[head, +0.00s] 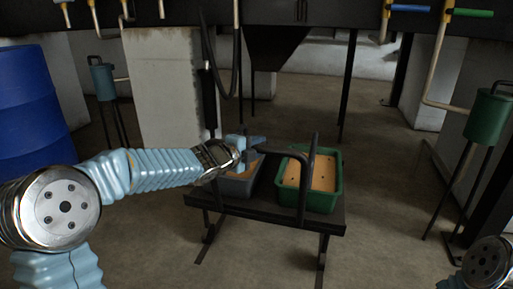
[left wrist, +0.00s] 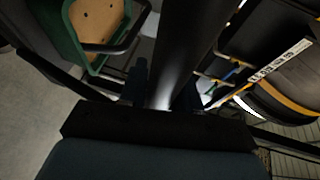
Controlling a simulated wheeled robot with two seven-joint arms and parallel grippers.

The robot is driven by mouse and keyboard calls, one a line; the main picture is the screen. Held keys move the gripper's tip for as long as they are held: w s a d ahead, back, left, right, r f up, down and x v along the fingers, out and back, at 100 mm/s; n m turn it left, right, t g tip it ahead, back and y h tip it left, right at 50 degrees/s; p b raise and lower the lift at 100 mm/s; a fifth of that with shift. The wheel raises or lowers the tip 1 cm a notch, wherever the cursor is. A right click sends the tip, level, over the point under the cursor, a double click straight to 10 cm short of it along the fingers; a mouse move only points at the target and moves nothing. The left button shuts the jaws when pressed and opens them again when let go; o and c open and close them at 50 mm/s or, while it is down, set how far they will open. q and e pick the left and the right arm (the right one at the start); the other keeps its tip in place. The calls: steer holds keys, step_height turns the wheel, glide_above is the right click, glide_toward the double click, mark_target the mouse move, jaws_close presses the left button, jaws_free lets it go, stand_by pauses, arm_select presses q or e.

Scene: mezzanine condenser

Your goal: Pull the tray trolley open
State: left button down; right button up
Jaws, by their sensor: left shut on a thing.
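The tray trolley (head: 270,211) is a low dark table on legs, standing in the middle of the head view. It carries a green tray (head: 326,200) and a grey tray (head: 236,188), partly hidden by my left gripper. A dark bent handle bar (head: 303,185) rises at its near side. My left gripper (head: 251,142) is shut on the handle bar's left part, above the grey tray. In the left wrist view the dark bar (left wrist: 185,50) runs between the fingers, and the green tray (left wrist: 68,28) shows at upper left. My right gripper is out of view.
A blue drum (head: 30,105) stands at the left. A green canister on legs (head: 488,115) stands at the right, and a blue-grey one (head: 102,80) at the back left. A pale concrete block (head: 160,90) is behind the trolley. The floor right of the trolley (head: 385,230) is clear.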

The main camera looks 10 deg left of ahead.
arm_select(q)
steer(key=shift+s+f, duration=0.1)
steer(key=shift+s, duration=0.1)
steer(key=c, duration=0.9)
jaws_free()
steer(key=p+v, duration=0.2)
steer(key=v, duration=1.1)
steer(key=shift+s+a, duration=0.2)
steer(key=shift+s, duration=0.15)
